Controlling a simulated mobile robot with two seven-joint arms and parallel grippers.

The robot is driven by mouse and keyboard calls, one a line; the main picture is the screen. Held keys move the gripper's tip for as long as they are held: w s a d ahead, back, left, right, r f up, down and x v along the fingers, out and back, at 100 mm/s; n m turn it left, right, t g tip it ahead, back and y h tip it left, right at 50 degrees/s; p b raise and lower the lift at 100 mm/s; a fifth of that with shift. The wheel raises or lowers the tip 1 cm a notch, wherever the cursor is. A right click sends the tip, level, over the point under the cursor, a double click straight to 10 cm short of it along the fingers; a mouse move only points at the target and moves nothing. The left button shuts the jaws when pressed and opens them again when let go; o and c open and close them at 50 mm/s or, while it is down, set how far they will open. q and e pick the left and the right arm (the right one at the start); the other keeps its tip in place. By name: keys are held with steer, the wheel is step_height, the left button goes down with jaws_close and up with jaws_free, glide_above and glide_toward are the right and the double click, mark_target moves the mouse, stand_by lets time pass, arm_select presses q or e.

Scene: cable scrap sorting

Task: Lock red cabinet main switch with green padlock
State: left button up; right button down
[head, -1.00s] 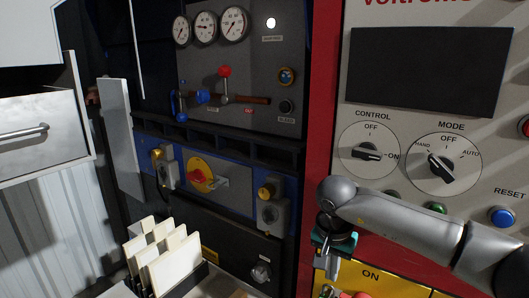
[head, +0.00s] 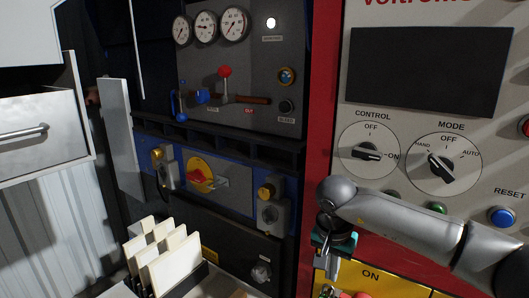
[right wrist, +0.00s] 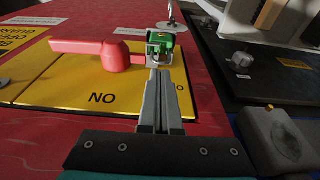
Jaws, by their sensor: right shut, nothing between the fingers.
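In the right wrist view a red switch handle (right wrist: 98,52) lies across a yellow plate (right wrist: 55,92) marked ON, on the red cabinet. A green padlock (right wrist: 162,41) with a metal body face is at the handle's right end. Whether its shackle is closed cannot be told. My right gripper (right wrist: 159,74) is shut and empty, its tips just in front of the padlock; a small gap or light touch cannot be told apart. In the head view my right gripper (head: 329,268) points down over the yellow plate (head: 390,284), low in the picture. My left gripper is not in view.
The cabinet front (head: 440,60) carries a dark screen and CONTROL and MODE dials. A dark panel with gauges (head: 206,27) and levers is left of it. A card holder (head: 165,265) stands lower left. In the right wrist view a metal ring (right wrist: 170,10) is behind the padlock.

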mark_target(330, 284)
steer(key=shift+f+b, duration=1.4)
steer(key=shift+f, duration=0.35)
steer(key=shift+r, duration=0.1)
stand_by(0.5)
steer(key=shift+s+a+r+p, duration=0.2)
steer(key=shift+s+r+p, duration=0.1)
steer(key=shift+r+p, duration=0.35)
steer(key=s+r+p, duration=0.1)
steer(key=s+a+r+p, duration=0.1)
steer(key=r+p, duration=0.1)
steer(key=shift+a+r, duration=0.15)
steer(key=shift+r, duration=0.15)
